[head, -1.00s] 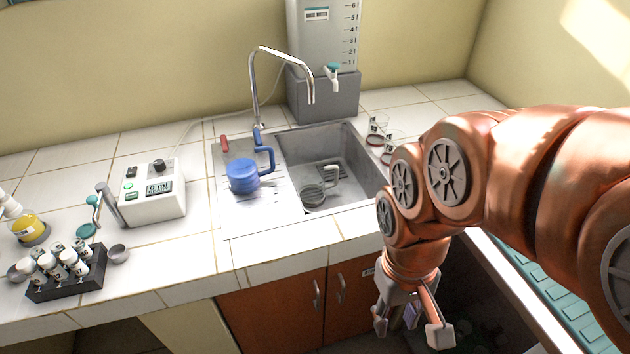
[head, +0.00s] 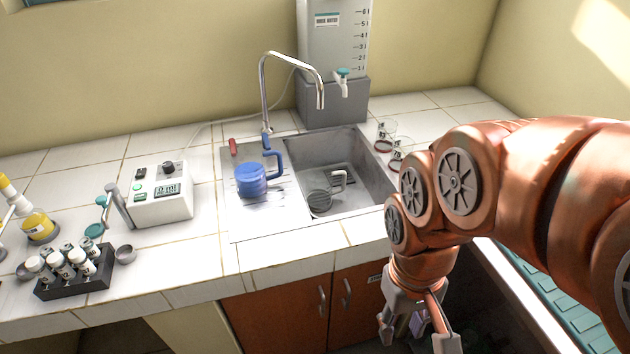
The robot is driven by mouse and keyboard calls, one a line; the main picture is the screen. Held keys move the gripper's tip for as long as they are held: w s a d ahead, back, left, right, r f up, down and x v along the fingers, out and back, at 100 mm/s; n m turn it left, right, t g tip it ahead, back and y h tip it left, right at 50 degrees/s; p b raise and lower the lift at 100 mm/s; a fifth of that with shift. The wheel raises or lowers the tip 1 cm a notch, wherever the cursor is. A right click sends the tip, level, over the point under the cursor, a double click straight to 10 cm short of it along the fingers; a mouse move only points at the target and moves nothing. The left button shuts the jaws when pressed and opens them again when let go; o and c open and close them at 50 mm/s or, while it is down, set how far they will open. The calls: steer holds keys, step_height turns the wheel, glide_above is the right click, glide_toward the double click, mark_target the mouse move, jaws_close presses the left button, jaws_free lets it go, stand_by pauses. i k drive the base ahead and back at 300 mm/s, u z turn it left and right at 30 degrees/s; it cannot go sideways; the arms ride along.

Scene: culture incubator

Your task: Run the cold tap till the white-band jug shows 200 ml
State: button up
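A jug with a white handle (head: 320,200) sits in the sink basin, below and near the tap spout. It looks clear or grey; I cannot read its marks or see a water level. The tap is a tall curved chrome spout (head: 292,58) ending above the basin, with no stream visible. A blue lever (head: 266,138) is at its base, and a red lever (head: 233,146) lies to the left. My gripper (head: 416,334) is open and empty, hanging in front of the counter at the lower right, well away from jug and levers.
A blue jug (head: 251,180) stands on the drainboard. A water tank (head: 335,100) with a small teal-topped tap stands behind the sink. Glass beakers (head: 388,130) are right of the basin. A white meter box (head: 162,200) and a dark vial rack (head: 75,278) stand left.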

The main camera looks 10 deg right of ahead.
mark_target(266, 144)
steer(key=u, duration=0.05)
steer(key=k, duration=0.6)
steer(key=u, duration=0.55)
steer(key=i, duration=1.2)
steer(key=z, duration=0.05)
